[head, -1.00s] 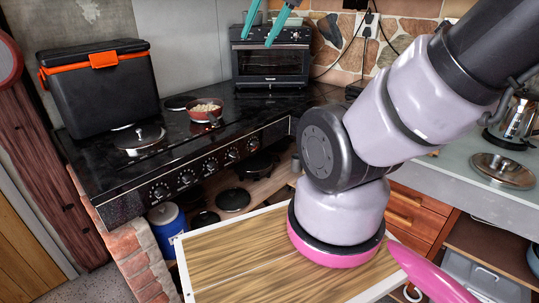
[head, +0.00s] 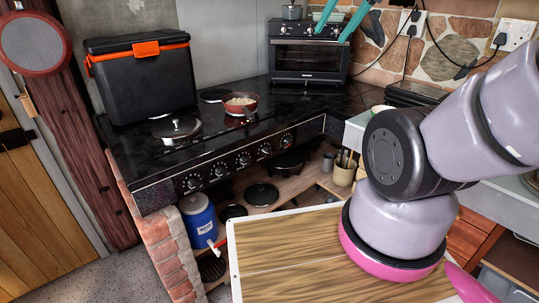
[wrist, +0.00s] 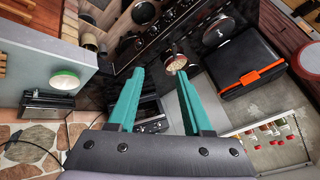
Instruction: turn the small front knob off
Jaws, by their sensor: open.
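The black stove has a row of several round knobs (head: 243,159) along its front panel; I cannot tell which one is the small front knob, or its setting. The knob row also shows at the top of the wrist view (wrist: 162,28). My gripper (head: 341,18) shows as two teal fingers at the top edge of the head view, overlapping the toaster oven in the picture. In the wrist view my gripper (wrist: 160,73) is open and empty, its fingers apart from the knobs.
On the stove top (head: 135,137) are a lidded pan (head: 176,126), a red pan of food (head: 240,104) and a black cooler box (head: 140,78). The toaster oven (head: 307,60) stands behind. A blue container (head: 199,220) sits below the knobs. A brick plinth (head: 165,250) supports the stove's left end.

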